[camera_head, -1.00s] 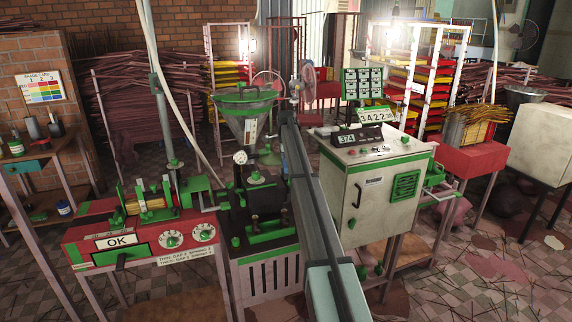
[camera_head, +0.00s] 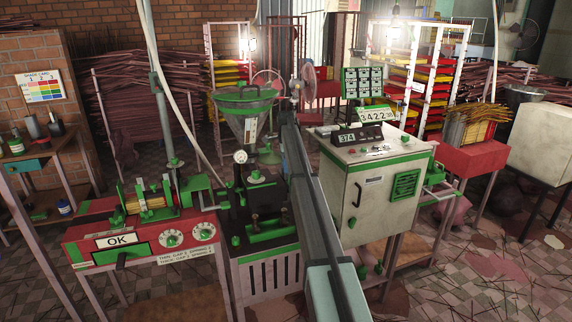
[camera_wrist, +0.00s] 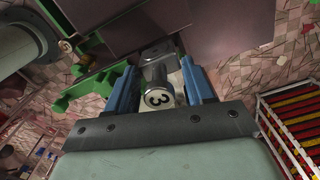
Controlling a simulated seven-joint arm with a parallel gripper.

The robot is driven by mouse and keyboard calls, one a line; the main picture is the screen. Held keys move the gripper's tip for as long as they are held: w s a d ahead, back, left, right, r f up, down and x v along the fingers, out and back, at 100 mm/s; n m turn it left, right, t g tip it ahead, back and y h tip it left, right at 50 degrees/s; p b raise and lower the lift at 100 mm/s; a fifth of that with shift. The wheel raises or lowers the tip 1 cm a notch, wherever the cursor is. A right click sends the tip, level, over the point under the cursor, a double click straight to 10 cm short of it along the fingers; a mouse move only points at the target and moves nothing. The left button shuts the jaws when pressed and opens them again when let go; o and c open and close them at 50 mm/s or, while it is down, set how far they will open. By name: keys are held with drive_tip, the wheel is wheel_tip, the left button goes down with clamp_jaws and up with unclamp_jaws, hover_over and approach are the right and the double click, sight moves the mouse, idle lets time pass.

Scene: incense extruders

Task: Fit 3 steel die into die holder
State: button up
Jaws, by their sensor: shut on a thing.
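In the wrist view, my gripper (camera_wrist: 160,82) has its two blue fingers on either side of a round steel die (camera_wrist: 158,98) with a pale end face marked 3. The gripper is shut on this die. A grey metal piece (camera_wrist: 158,52) lies just beyond the die, near the fingertips; I cannot tell whether the die touches it or whether it is the die holder. In the head view, my arm runs up the middle, and I cannot make out the gripper or die there.
A green-trimmed black machine (camera_head: 262,210) with a hopper (camera_head: 245,112) stands left of my arm. A control cabinet (camera_head: 372,195) stands close on the right. A red gauge bench (camera_head: 140,240) reading OK is at the left. Green parts (camera_wrist: 85,85) lie left of the fingers.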

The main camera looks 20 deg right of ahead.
drive_tip(key=shift+f, duration=2)
idle(1.5)
drive_tip(key=o, duration=1.5)
drive_tip(key=shift+c, duration=0.2)
drive_tip(key=shift+s+f, duration=0.1)
drive_tip(key=shift+s, duration=0.05)
